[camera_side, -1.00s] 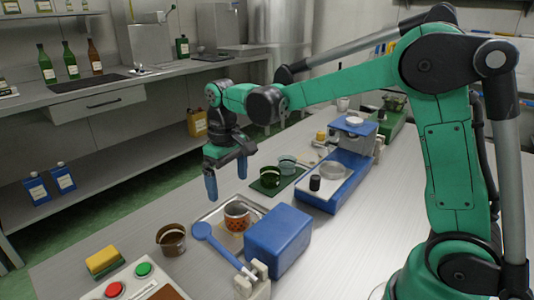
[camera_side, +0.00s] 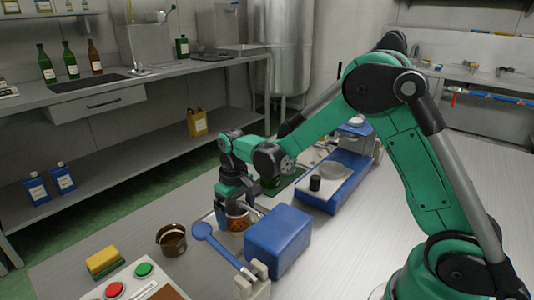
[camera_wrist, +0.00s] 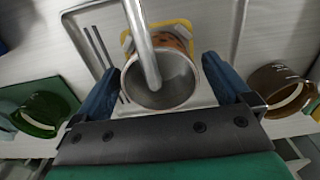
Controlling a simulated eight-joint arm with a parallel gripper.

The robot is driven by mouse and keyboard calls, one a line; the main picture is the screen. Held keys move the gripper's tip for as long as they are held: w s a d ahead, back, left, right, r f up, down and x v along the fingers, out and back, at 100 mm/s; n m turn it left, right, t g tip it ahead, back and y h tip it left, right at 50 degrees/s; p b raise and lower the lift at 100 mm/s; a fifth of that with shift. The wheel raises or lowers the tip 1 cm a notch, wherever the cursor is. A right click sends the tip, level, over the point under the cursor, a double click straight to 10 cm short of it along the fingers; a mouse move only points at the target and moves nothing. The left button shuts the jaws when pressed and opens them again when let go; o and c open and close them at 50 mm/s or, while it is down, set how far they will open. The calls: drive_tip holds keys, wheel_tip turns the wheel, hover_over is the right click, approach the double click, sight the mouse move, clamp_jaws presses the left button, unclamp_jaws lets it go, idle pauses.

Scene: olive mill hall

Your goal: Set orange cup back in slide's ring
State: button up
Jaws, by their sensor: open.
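The orange cup (camera_side: 238,224), with a patterned orange outside, stands upright on a metal tray (camera_side: 209,218). In the wrist view the grey inside of the cup (camera_wrist: 172,90) faces me, and a metal rod crosses over its mouth. My gripper (camera_side: 235,207) is low over the cup and hides its upper part. In the wrist view my gripper (camera_wrist: 163,88) is open, with one blue finger on each side of the cup; I cannot tell whether they touch it. A blue-based device (camera_side: 345,190) with a pale slide stands behind right; its round ring (camera_side: 333,171) shows partly.
A blue box (camera_side: 277,240) and a blue paddle lever (camera_side: 203,231) flank the cup closely. A brown cup (camera_side: 172,240) stands left, a green cup (camera_wrist: 42,114) on a green mat. A sponge (camera_side: 103,261) and button box (camera_side: 132,280) are in front.

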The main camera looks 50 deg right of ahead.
drive_tip(key=shift+c, duration=0.2)
drive_tip(key=c, duration=0.9)
drive_tip(key=shift+r, duration=0.1)
drive_tip(key=shift+w, duration=0.1)
drive_tip(key=shift+w, duration=1.6)
wheel_tip(320, 180, up, 6)
drive_tip(key=shift+r, duration=0.25)
